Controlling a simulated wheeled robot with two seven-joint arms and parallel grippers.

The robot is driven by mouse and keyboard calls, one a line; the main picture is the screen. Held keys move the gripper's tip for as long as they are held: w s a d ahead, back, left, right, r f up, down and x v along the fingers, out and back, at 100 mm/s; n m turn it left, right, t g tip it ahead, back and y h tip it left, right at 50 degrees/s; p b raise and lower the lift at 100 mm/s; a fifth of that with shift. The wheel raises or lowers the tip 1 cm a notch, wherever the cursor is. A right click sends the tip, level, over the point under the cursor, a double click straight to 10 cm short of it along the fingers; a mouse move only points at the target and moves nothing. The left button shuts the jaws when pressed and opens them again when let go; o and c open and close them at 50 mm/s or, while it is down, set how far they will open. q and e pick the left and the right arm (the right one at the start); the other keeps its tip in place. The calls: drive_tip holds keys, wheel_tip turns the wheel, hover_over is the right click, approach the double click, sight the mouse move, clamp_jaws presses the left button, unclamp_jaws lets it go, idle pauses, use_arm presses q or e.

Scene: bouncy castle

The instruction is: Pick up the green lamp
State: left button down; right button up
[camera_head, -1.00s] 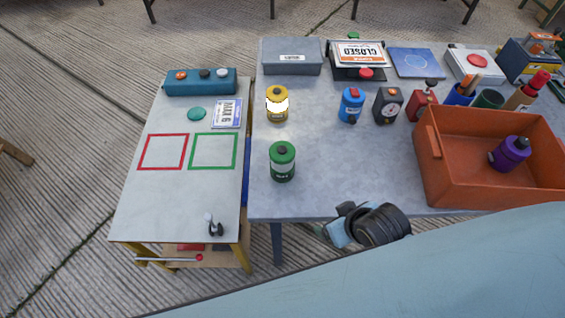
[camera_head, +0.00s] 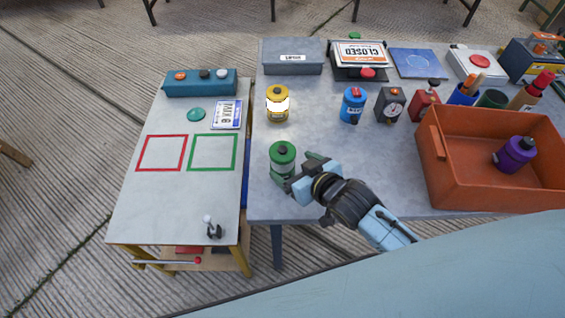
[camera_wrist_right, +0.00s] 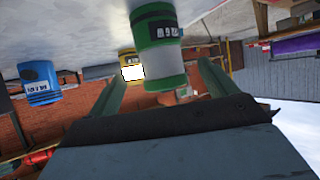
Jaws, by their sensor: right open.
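The green lamp (camera_head: 282,157) stands upright on the grey table, near its left front part. My right gripper (camera_head: 297,170) is open at the lamp's right side, with its fingers reaching toward it. In the right wrist view the green lamp (camera_wrist_right: 158,45) shows upside down between the two open fingers (camera_wrist_right: 162,85). I cannot tell whether either finger touches it. The gripper hides part of the lamp's lower right side in the head view. My left gripper is not in view.
A yellow lamp (camera_head: 278,103) and a blue lamp (camera_head: 352,105) stand farther back. An orange crate (camera_head: 440,180) holding a purple lamp (camera_head: 514,154) stands at the right. A lower side table (camera_head: 165,205) with red and green squares adjoins the left. Bare tabletop lies behind the green lamp.

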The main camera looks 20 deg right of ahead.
drive_tip(key=b+x, duration=0.1)
drive_tip(key=x, duration=0.5)
drive_tip(key=shift+a+r, duration=0.1)
drive_tip(key=shift+r, duration=0.05)
drive_tip(key=shift+r, duration=0.1)
drive_tip(key=c, duration=1.3)
